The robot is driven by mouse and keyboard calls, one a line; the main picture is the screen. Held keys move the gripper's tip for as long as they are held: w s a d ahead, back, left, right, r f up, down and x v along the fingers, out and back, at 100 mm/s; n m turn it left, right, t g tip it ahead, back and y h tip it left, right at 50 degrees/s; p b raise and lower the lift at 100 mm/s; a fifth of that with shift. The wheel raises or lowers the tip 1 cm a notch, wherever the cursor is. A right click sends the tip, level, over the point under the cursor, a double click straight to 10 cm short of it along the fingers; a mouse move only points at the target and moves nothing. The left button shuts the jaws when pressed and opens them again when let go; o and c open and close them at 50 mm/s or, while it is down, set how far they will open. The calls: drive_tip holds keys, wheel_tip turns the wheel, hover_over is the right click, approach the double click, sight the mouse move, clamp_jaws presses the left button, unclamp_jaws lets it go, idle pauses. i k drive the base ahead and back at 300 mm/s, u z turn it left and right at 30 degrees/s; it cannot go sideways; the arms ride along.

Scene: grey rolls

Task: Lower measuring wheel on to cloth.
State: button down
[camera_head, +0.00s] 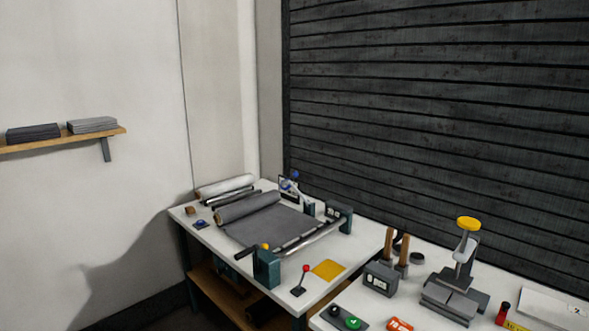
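Grey cloth (275,223) lies flat on the left white table, running from a grey roll (248,207) toward a metal bar at the front. A small device with blue knobs and a pale arm (290,187) stands behind the cloth's far right edge. I cannot tell whether it carries the measuring wheel. A dark counter box (339,213) with light digits stands at the right end of the bar. No wheel on the cloth can be made out. My gripper is not in view.
A teal block with a crank (266,267), a red-knobbed lever (302,282) and a yellow pad (328,270) are at the front of the left table. The right table holds a yellow-topped press (467,245), wooden-handled tools (396,250) and buttons (346,320). A shelf (62,139) hangs at left.

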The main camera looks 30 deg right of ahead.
sight(296, 174)
drive_tip(key=u, duration=0.05)
drive_tip(key=i, duration=1)
drive_tip(key=z, duration=0.05)
